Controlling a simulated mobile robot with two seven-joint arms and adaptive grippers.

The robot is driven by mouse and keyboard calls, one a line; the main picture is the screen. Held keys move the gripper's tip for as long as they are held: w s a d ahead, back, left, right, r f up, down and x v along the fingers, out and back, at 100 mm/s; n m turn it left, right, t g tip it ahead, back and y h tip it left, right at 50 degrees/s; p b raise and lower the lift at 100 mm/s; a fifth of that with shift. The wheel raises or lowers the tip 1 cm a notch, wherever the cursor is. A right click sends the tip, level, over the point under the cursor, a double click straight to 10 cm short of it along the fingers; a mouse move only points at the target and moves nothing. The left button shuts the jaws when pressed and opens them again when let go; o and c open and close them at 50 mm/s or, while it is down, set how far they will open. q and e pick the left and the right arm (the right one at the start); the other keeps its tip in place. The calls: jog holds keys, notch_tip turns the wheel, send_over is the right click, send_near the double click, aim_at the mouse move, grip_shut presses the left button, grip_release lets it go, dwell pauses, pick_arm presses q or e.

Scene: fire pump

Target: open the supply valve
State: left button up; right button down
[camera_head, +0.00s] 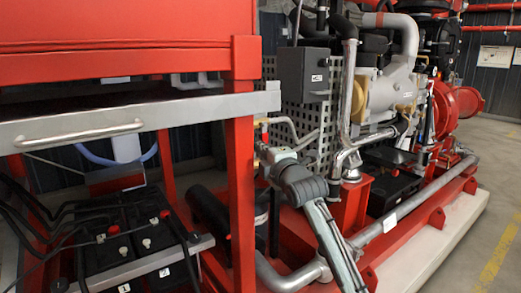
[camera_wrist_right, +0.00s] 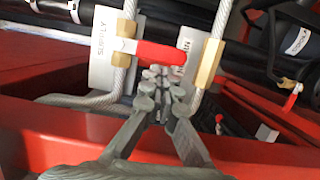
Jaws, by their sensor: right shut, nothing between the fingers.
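The supply valve shows in the right wrist view as a brass fitting (camera_wrist_right: 126,28) on a braided hose, beside a white plate marked SUPPLY (camera_wrist_right: 103,45). Its red lever (camera_wrist_right: 158,53) lies crosswise, running right from the fitting towards a second braided hose. My right gripper (camera_wrist_right: 163,90) is shut and empty, its fingertips just below the lever in the picture; I cannot tell whether they touch it. In the head view my right gripper (camera_head: 264,150) is beside the red frame post, and the valve is too small to make out. My left gripper is not in view.
A red post (camera_head: 243,130) and a grey drawer front with handle (camera_head: 80,135) stand left of my right gripper. Batteries (camera_head: 120,240) sit below. A second brass fitting (camera_wrist_right: 208,62) is right of the lever. Another red lever (camera_wrist_right: 292,98) is farther right. Pump pipework stands behind.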

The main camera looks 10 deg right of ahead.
jog(key=shift+f, duration=0.1)
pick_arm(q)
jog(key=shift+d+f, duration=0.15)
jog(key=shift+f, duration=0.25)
pick_arm(e)
jog(key=shift+w+d+n, duration=0.1)
jog(key=shift+d+n, duration=0.1)
jog(key=shift+n, duration=0.2)
